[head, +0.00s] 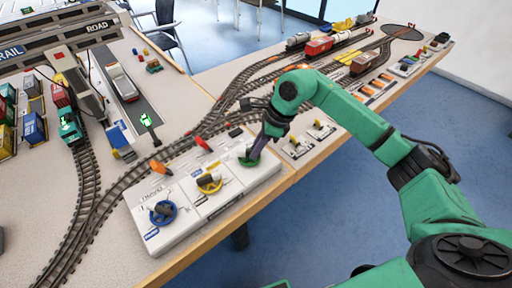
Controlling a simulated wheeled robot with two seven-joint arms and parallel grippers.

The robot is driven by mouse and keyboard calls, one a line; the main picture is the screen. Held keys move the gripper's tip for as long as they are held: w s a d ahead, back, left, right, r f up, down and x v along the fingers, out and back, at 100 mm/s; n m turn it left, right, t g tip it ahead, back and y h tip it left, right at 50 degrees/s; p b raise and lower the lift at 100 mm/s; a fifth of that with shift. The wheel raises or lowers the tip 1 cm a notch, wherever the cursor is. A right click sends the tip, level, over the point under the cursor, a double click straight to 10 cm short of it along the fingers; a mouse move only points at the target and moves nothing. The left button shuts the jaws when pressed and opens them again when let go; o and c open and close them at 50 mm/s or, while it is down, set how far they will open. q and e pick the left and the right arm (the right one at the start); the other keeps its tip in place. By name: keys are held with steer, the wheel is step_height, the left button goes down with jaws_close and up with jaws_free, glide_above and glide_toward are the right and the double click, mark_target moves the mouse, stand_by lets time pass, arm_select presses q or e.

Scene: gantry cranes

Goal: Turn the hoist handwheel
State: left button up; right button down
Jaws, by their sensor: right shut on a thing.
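A white control box (216,213) at the table's near edge carries a row of three handwheels. The blue handwheel (163,212) is at the left, the yellow handwheel (210,182) in the middle and the green handwheel (247,161) at the right. My right gripper (254,155) reaches down from the right and is shut on the green handwheel, hiding part of it. The label by the green wheel is too small and covered to read, so I cannot confirm it as the hoist. My left gripper is not in view.
Train tracks (84,190) curve behind the control box. Red and orange levers stand just behind it. A gantry crane (86,85) and containers are at the left. A panel with small switches (308,138) lies right of the box, under my arm.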

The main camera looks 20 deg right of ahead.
steer(key=m, duration=0.1)
steer(key=m+t+b, duration=0.1)
steer(key=m, duration=0.2)
steer(key=shift+s+a+m+t+h+b, duration=0.2)
steer(key=shift+s+m+t+h+b, duration=0.1)
steer(key=shift+h, duration=0.1)
steer(key=shift+s+a+r+m+t+h+b, duration=0.15)
steer(key=shift+m+t+h+b, duration=0.2)
steer(key=shift+m, duration=0.8)
steer(key=shift+s+a+f+m+t+h+b, duration=0.15)
steer(key=shift+m+h+b, duration=0.3)
steer(key=shift+m, duration=0.7)
steer(key=shift+w+r, duration=0.1)
steer(key=c, duration=0.9)
jaws_free()
